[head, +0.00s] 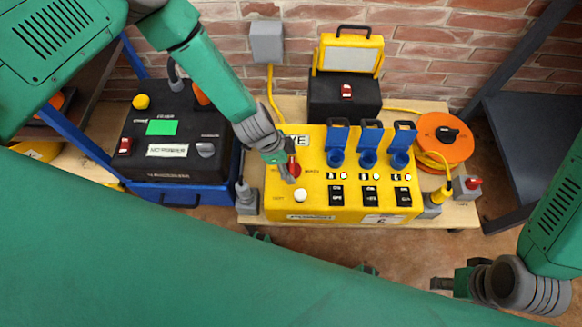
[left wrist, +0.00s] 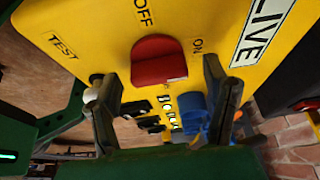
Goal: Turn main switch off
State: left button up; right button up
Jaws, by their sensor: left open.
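The main switch is a red rotary handle on the front of a yellow distribution box (head: 318,212). It shows clearly in the left wrist view (left wrist: 157,60), between an OFF label above and an ON label to the right. In the head view my left gripper (head: 286,168) is at the switch and partly hides it. My left gripper also shows in the left wrist view (left wrist: 156,74), open, with one finger to each side of the red handle in the picture. Contact cannot be told. My right gripper (head: 444,284) is low at the right, away from the box; its jaws are unclear.
Blue-capped sockets (head: 368,150) and black breakers (head: 371,196) sit right of the switch. A white TEST button (head: 300,195) is close below it. A black unit (head: 175,150) stands left, a work light (head: 350,55) behind, and an orange cable reel (head: 440,135) right.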

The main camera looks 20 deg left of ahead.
pick_arm(q)
jog(key=shift+d+f, duration=0.35)
jog(key=shift+d, duration=0.1)
jog(key=shift+a, duration=0.3)
jog(key=shift+c, duration=0.8)
jog(key=shift+a, duration=0.15)
jog(key=c, duration=1)
jog(key=shift+d, duration=0.2)
pick_arm(e)
jog(key=shift+d+f, duration=0.1)
jog(key=shift+f, duration=0.05)
jog(key=shift+d, duration=0.1)
